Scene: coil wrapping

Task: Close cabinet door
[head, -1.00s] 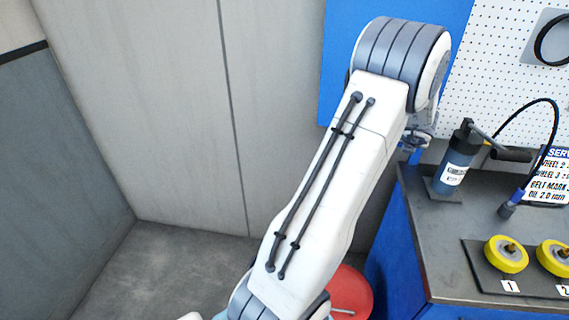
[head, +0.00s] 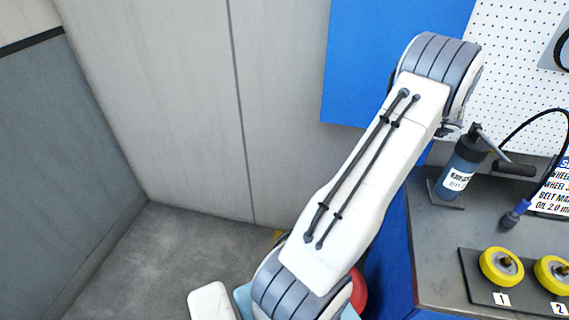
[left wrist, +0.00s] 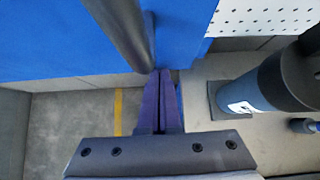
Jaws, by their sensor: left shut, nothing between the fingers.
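The blue cabinet door (head: 365,65) stands at the top middle of the head view, against the grey wall and pegboard. It fills the top of the left wrist view (left wrist: 60,40), where a dark round bar (left wrist: 122,30), seemingly its handle, crosses it. My left gripper (left wrist: 161,73) is shut and empty; its purple fingertips are close to the lower end of the bar and the door's bottom edge. Whether they touch is unclear. In the head view my arm hides most of this gripper and part of the door. My right gripper is not in view.
Right of my arm is a grey-topped workbench (head: 440,245) with a dark blue hand pump (head: 460,165) and yellow wheels (head: 502,267) on a dark plate. A red round object (head: 358,293) is partly hidden behind my arm. The floor (head: 190,250) at left is clear.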

